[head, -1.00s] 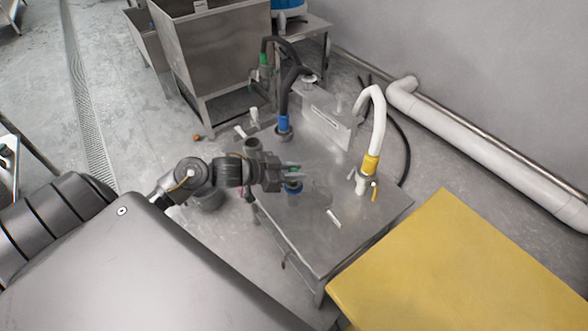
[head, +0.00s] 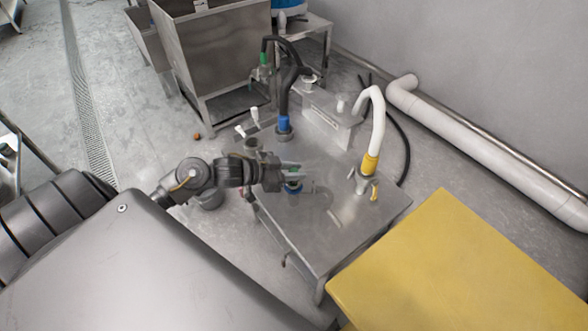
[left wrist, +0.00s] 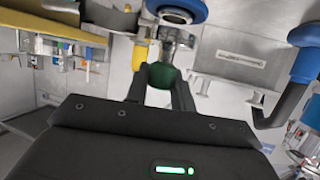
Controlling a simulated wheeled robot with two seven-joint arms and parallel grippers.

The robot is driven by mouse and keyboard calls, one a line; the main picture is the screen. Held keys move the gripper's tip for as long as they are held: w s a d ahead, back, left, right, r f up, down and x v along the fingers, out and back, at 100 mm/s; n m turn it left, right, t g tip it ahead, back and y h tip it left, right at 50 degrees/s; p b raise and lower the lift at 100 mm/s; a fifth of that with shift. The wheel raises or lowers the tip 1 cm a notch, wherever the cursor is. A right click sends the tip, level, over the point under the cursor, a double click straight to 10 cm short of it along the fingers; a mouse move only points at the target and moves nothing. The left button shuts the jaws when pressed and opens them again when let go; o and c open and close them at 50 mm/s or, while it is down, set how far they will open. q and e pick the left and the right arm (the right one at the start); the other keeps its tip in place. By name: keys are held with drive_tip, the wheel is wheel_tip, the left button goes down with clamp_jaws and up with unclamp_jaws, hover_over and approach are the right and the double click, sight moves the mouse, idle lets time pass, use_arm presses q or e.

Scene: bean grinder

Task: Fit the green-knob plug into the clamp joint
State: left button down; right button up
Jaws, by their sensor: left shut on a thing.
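In the left wrist view, my left gripper (left wrist: 160,88) is shut on the green knob (left wrist: 163,75) of the plug. A metal fitting with clamp-like parts (left wrist: 176,40) lies just beyond the knob, close to the blue ring (left wrist: 181,8). I cannot tell where the plug ends and the clamp joint begins, or whether the plug is seated. In the head view my gripper hides most of the knob. My right gripper is not in view.
On the steel table (head: 330,245), a black hose with a blue collar (head: 284,123) and a white hose with a yellow collar (head: 370,164) stand behind and right of my gripper. A yellow surface (head: 460,270) is at the right front. A steel bin (head: 225,60) stands behind.

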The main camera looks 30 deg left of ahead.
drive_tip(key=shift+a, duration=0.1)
use_arm(q)
drive_tip(key=shift+f, duration=0.3)
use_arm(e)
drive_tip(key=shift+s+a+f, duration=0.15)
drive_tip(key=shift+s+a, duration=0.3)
use_arm(q)
drive_tip(key=shift+f, duration=0.1)
drive_tip(key=shift+f+b, duration=0.35)
drive_tip(key=shift+f, duration=0.05)
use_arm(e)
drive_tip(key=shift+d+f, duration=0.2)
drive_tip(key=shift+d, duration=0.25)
use_arm(q)
drive_tip(key=c, duration=1.5)
unclamp_jaws()
drive_tip(key=o, duration=0.4)
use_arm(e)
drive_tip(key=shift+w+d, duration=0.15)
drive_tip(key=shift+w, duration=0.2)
